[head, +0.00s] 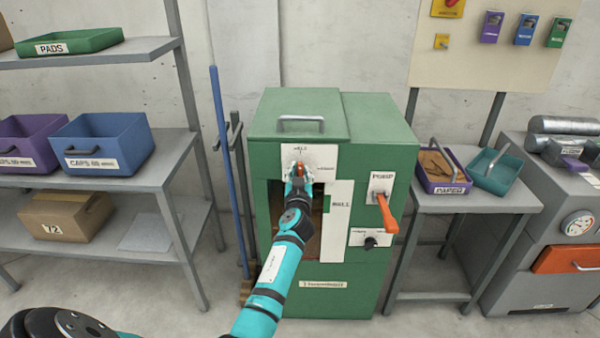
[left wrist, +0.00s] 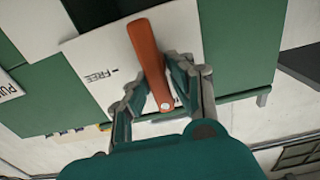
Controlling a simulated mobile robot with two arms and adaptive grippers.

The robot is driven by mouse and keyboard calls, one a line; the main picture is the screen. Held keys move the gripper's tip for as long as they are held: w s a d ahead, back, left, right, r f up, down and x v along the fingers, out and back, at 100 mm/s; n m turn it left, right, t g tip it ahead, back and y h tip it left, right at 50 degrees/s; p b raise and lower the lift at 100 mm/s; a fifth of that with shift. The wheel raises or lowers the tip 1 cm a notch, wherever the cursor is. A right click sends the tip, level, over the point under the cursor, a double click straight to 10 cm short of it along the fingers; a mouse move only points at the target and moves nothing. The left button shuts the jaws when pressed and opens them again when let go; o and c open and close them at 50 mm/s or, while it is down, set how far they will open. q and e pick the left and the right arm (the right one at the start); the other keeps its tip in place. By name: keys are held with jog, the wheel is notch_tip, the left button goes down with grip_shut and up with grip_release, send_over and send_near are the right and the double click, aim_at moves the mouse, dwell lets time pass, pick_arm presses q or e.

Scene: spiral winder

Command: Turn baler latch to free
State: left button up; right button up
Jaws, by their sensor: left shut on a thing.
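The green baler (head: 350,120) stands in the middle of the head view. Its orange latch (head: 300,170) sits on a white plate (head: 317,152) on the front. My left gripper (head: 298,180) reaches up to the latch and partly hides it. In the left wrist view, the orange latch (left wrist: 150,65) lies between the fingers of my left gripper (left wrist: 163,92), which is shut on it. The latch is apart from the tick and the word FREE printed on the plate (left wrist: 105,75). My right gripper is out of view.
An orange pump lever (head: 387,212) and a black knob (head: 370,242) are on the baler's right front. A blue pole (head: 229,170) stands to its left. Shelves with bins (head: 102,142) are at left, and a side table (head: 470,208) is at right.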

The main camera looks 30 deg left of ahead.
pick_arm(q)
grip_shut()
